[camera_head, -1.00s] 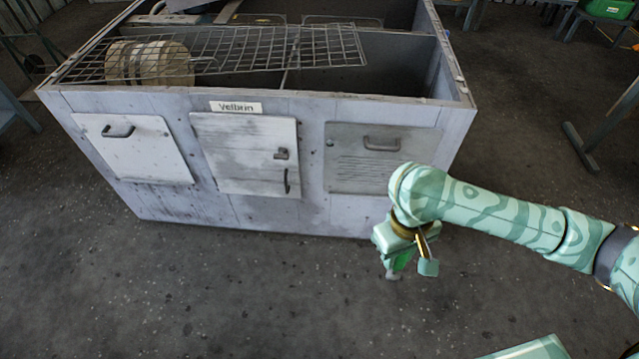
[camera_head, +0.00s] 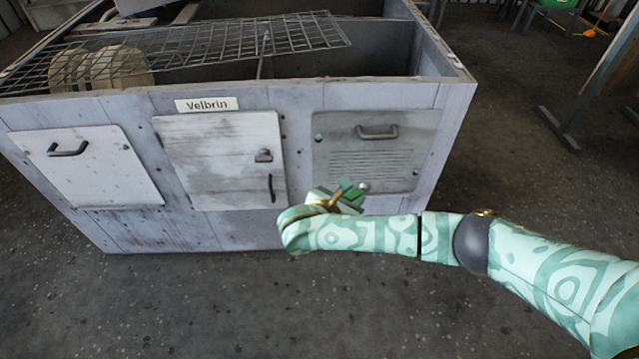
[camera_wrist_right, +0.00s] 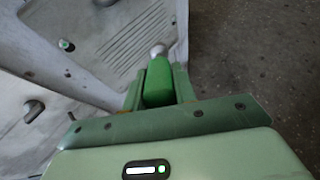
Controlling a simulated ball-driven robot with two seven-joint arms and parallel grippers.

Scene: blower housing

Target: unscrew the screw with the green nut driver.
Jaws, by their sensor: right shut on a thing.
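My right gripper (camera_head: 347,192) is shut on the green nut driver (camera_head: 352,190), in front of the lower left part of the louvred panel. In the right wrist view the driver's green handle (camera_wrist_right: 158,82) sits between the two fingers, and its silver tip (camera_wrist_right: 158,51) points away from the gripper toward the housing. A small round screw head (camera_head: 319,138) shows at the upper left corner of the louvred panel; it also shows in the right wrist view (camera_wrist_right: 66,45). The tip is apart from this screw. My left gripper is out of view.
The grey blower housing (camera_head: 120,226) has a louvred panel (camera_head: 400,150) with a handle, a middle door (camera_head: 215,150) with a latch, and a left panel (camera_head: 95,175). A wire grid (camera_head: 215,40) lies across its open top. The floor in front is clear.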

